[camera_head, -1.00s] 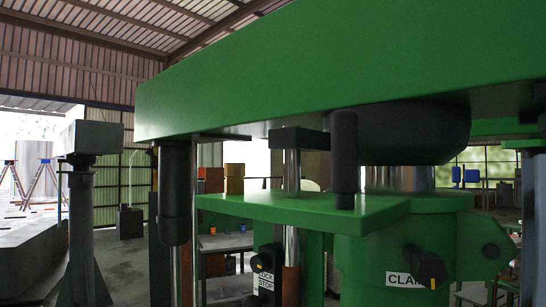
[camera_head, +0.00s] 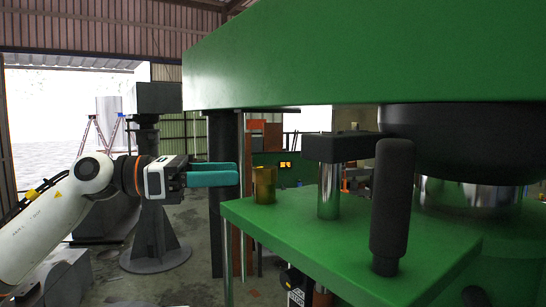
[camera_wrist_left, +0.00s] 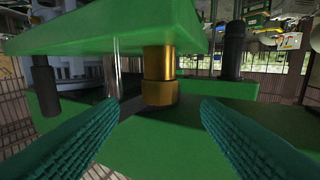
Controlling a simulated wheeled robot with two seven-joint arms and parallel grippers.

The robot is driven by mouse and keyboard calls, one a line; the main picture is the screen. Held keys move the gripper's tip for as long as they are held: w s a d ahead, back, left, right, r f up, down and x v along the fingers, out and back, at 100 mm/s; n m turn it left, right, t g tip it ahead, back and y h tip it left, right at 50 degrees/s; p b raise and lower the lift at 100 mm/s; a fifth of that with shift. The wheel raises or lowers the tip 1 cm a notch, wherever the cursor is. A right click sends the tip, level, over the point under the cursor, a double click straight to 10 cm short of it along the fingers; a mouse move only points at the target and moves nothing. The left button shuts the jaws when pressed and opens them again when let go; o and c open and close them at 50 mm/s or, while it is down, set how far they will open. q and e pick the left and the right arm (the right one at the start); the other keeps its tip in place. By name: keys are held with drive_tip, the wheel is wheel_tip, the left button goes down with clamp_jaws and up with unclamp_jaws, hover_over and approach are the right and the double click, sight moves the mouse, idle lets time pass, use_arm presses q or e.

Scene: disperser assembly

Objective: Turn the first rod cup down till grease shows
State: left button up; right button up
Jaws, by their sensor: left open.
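The brass rod cup (camera_head: 264,184) stands upright on the left part of the green plate (camera_head: 350,235), near its far edge. My left gripper (camera_head: 236,173), with teal fingers, reaches in from the left at about cup height. It is open and empty, with its tips a little short of the cup. In the left wrist view, which looks upside down, the cup (camera_wrist_left: 160,75) shows between and beyond the two ribbed fingers (camera_wrist_left: 160,108). I see no contact with the cup. I cannot make out any grease. My right gripper is not in view.
A steel rod with a black block (camera_head: 330,147) stands just right of the cup, and a black handle (camera_head: 391,200) stands nearer. A big green beam (camera_head: 390,65) overhangs the plate. A dark post (camera_head: 224,215) stands near my left fingers. A grey pedestal (camera_head: 152,200) is behind my arm.

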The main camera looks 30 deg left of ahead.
sight(272, 166)
use_arm(q)
drive_tip(key=p+x, duration=0.4)
drive_tip(key=x, duration=0.4)
drive_tip(key=shift+w+d+r, duration=0.2)
drive_tip(key=shift+w, duration=0.15)
drive_tip(key=shift+d+f+p, duration=0.1)
drive_tip(key=shift+d+p, duration=0.1)
drive_tip(key=shift+p, duration=0.2)
